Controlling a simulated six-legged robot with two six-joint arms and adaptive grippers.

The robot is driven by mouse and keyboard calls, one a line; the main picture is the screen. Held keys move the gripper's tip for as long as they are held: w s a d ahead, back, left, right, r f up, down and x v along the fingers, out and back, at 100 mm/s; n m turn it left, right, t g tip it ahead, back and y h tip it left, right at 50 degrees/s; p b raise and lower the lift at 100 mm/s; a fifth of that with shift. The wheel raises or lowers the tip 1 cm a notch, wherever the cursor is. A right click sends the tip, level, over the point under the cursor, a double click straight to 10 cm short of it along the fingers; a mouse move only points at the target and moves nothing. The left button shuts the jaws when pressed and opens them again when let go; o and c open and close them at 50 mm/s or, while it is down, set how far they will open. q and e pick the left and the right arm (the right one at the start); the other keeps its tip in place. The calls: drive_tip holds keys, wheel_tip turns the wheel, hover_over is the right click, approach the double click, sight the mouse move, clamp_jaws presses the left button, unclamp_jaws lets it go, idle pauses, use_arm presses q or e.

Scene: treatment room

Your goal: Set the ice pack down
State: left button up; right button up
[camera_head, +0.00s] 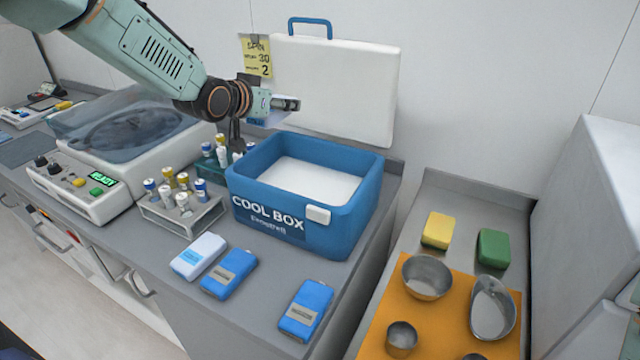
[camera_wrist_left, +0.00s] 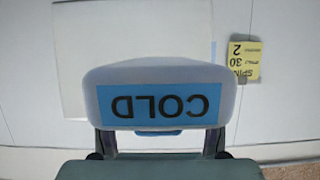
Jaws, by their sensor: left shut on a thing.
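My left gripper (camera_head: 284,104) is shut on a white ice pack (camera_head: 272,119) with a blue label. It holds the pack in the air at the back left of the cool box, in front of its raised lid. In the left wrist view the ice pack (camera_wrist_left: 160,74) fills the middle, its word COLD upside down. The blue cool box (camera_head: 268,217) stands open on the grey counter, with a flat white inside. A similar white pack (camera_head: 198,256) and two blue packs (camera_head: 229,273) (camera_head: 306,310) lie on the counter in front. My right gripper is out of view.
A tube rack (camera_head: 180,222) stands left of the cool box, with a second rack behind it partly hidden. A centrifuge (camera_head: 80,197) is farther left. The raised white lid (camera_head: 350,85) stands behind the box. An orange mat (camera_head: 440,345) with metal bowls lies at right.

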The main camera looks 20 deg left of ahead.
sight(274, 125)
use_arm(q)
wheel_tip(274, 125, down, 10)
drive_tip(key=shift+s+a+f, duration=0.25)
drive_tip(key=shift+s+a, duration=0.1)
drive_tip(key=shift+s, duration=0.1)
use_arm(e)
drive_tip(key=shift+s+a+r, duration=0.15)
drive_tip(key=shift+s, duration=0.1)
use_arm(q)
drive_tip(key=shift+w+f, duration=0.1)
drive_tip(key=shift+f+b, duration=0.4)
drive_tip(key=shift+f, duration=0.15)
drive_tip(key=o, duration=1.1)
drive_tip(key=shift+d, duration=0.15)
drive_tip(key=shift+o, duration=1.1)
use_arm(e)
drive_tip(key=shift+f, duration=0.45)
